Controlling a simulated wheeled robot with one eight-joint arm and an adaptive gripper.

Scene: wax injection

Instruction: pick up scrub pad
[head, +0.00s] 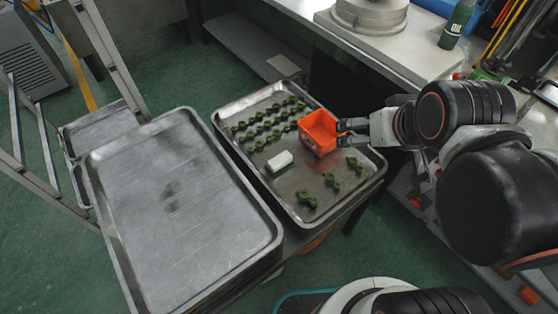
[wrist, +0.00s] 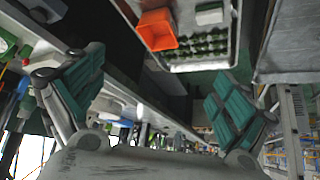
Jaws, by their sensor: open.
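A small white block with a dark green underside, apparently the scrub pad (head: 279,161), lies on the right metal tray (head: 232,160), left of and nearer than an orange bin. My gripper (head: 343,132) is at the right of the orange bin, over the tray's right side. Its two green-padded fingers (wrist: 150,95) are spread wide with nothing between them. The pad is apart from the gripper, with the bin between them in the head view.
The orange open bin (head: 318,132) stands on the tray; it also shows in the wrist view (wrist: 157,30). Several green wax pieces (head: 268,124) lie in rows behind the pad and some nearer. An empty metal tray (head: 180,215) is at left. A workbench (head: 385,45) holds a green bottle (head: 456,25).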

